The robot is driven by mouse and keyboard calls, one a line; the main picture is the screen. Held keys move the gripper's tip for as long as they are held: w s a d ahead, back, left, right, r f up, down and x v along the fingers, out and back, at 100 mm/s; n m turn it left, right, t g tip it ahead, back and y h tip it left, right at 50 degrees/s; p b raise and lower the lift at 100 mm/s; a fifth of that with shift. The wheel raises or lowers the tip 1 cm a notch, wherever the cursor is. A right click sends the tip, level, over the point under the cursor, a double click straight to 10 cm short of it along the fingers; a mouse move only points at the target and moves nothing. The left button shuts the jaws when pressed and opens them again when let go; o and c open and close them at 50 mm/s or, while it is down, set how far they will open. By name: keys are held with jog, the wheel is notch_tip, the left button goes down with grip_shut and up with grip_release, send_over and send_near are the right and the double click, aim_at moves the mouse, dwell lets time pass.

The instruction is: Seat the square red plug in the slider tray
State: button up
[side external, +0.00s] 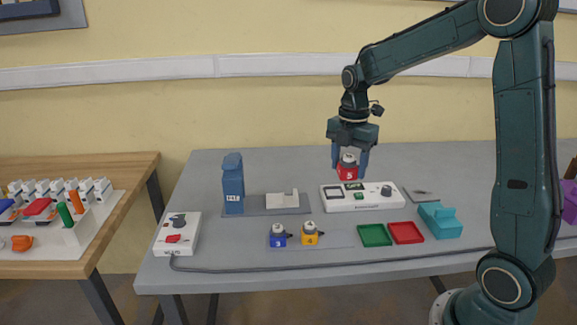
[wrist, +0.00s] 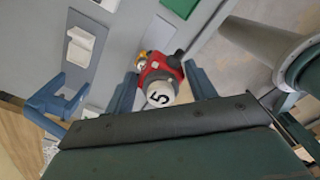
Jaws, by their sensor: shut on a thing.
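The square red plug (side external: 347,172) has a pale round top marked 5. My gripper (side external: 350,160) is shut on it, with one blue finger on each side. In the wrist view the red plug (wrist: 158,75) sits between the fingertips (wrist: 162,90). In the side view it appears over the back edge of a white control box; its exact height is hard to tell. A white notched block (side external: 282,200) on a grey plate (side external: 262,211) stands left of the gripper and may be the slider tray. This block also shows in the wrist view (wrist: 80,45).
A blue tower (side external: 233,185) stands beside the white block. The white control box (side external: 362,198) lies below the gripper. Blue (side external: 278,236) and yellow (side external: 310,235) plugs, green (side external: 374,235) and red (side external: 406,233) trays and a teal holder (side external: 440,220) stand nearer the front.

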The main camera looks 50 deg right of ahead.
jog(key=w+f, duration=0.6)
jog(key=w, duration=0.6)
jog(key=w+f, duration=0.6)
jog(key=w, duration=0.6)
jog(key=shift+w+d+f, duration=0.2)
jog(key=shift+w+f, duration=0.05)
jog(key=shift+f, duration=0.05)
jog(key=shift+f, duration=0.2)
jog(key=shift+f, duration=2.7)
jog(key=shift+f, duration=0.1)
jog(key=o, duration=1.5)
jog(key=shift+o, duration=0.2)
